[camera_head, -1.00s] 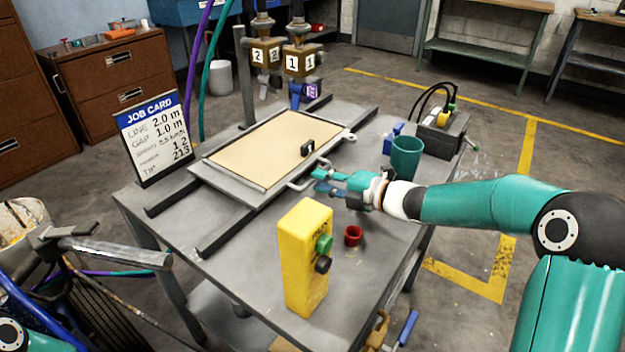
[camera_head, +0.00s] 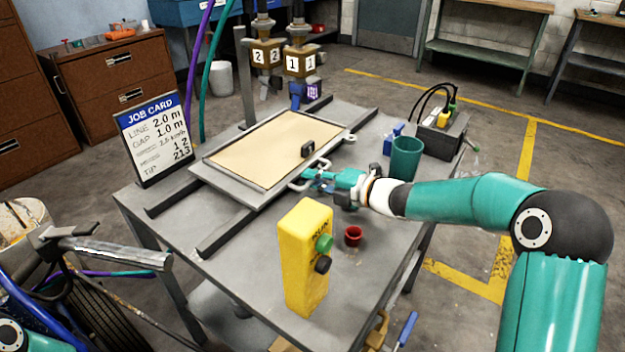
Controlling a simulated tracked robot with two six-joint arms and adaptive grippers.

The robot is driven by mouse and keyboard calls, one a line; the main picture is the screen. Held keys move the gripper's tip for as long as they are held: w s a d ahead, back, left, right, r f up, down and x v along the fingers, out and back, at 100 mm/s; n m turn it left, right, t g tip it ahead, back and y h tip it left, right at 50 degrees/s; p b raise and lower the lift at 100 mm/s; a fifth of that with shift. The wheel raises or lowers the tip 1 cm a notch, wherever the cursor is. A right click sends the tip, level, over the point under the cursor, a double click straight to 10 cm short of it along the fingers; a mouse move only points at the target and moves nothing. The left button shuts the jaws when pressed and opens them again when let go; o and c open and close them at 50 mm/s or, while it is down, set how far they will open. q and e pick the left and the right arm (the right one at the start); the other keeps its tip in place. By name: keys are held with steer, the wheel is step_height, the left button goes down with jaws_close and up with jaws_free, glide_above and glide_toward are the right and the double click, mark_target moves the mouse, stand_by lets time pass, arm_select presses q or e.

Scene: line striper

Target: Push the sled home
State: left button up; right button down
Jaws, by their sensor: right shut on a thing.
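The sled (camera_head: 225,184) is a flat grey tray bearing a tan sheet (camera_head: 272,150). It lies across two dark rails (camera_head: 232,223) on the metal table. A looped handle (camera_head: 297,184) stands out from its near right edge. My right gripper (camera_head: 310,180) is at this handle and shut on it; the fingers partly hide the bar.
A yellow button box (camera_head: 303,262) and a red cap (camera_head: 353,236) stand on the near table. A green cup (camera_head: 404,158) stands close to my right wrist. A job card (camera_head: 155,140) stands at left. Nozzle heads (camera_head: 299,62) hang beyond the sled.

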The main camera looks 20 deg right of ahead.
mark_target(302, 188)
steer(key=shift+f, duration=0.15)
steer(key=shift+s+a+f, duration=0.1)
steer(key=shift+s+a, duration=0.05)
steer(key=s+a+b, duration=0.2)
steer(key=b, duration=0.1)
steer(key=shift+a+f, duration=0.1)
steer(key=shift+a, duration=0.3)
steer(key=shift+s+a+b, duration=0.2)
steer(key=shift+s+b, duration=0.1)
steer(key=shift+b, duration=0.05)
steer(key=c, duration=1.5)
jaws_free()
steer(key=shift+r, duration=0.2)
steer(key=shift+r, duration=0.1)
